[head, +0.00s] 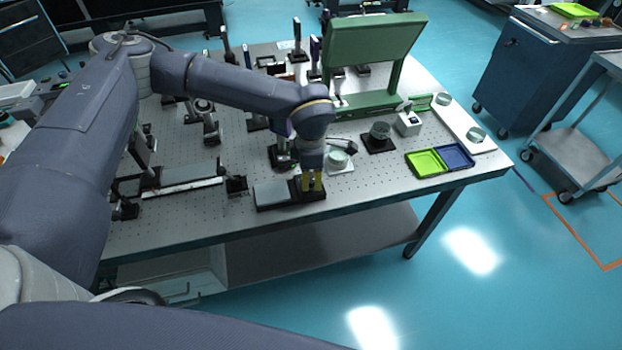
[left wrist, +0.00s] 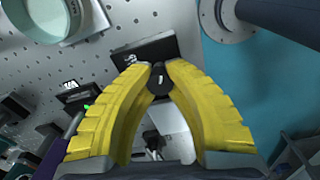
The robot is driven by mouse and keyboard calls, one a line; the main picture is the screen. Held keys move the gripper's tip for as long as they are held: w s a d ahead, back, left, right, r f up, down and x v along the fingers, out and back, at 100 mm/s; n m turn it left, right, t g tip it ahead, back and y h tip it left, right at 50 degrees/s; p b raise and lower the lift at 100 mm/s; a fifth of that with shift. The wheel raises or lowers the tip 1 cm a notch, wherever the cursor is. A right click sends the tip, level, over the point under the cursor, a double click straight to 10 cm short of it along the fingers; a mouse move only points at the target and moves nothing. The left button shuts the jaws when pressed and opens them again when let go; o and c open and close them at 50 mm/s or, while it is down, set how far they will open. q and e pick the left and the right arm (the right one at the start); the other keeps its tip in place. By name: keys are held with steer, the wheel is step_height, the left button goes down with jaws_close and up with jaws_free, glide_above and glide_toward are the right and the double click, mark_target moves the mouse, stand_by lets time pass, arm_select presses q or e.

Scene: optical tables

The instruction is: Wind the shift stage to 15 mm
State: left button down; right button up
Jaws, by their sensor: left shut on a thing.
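My left gripper (head: 312,183) reaches down at the front edge of the optical table. Its two yellow fingers show in the left wrist view (left wrist: 158,72), with the tips closed on a small round black knob (left wrist: 158,84) with a white mark. A black block with white lettering (left wrist: 146,48) lies just beyond the fingertips. In the head view, a low stage with a grey plate (head: 272,193) sits to the left of the fingers; the knob is hidden there by the gripper. No scale reading is legible. My right gripper is not in view.
The perforated table (head: 235,145) carries several posts and mounts. Close to the gripper are a glass dish on a white pad (head: 338,160) and a long rail (head: 180,180). A green tray (head: 425,163) and blue tray (head: 454,156) lie at right. A green panel (head: 365,45) stands behind.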

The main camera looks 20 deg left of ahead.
mark_target(311, 179)
arm_select(q)
steer(key=m, duration=0.7)
steer(key=shift+a, duration=0.1)
stand_by(0.5)
steer(key=c, duration=1.1)
jaws_free()
steer(key=shift+c, duration=0.2)
step_height(311, 179, up, 12)
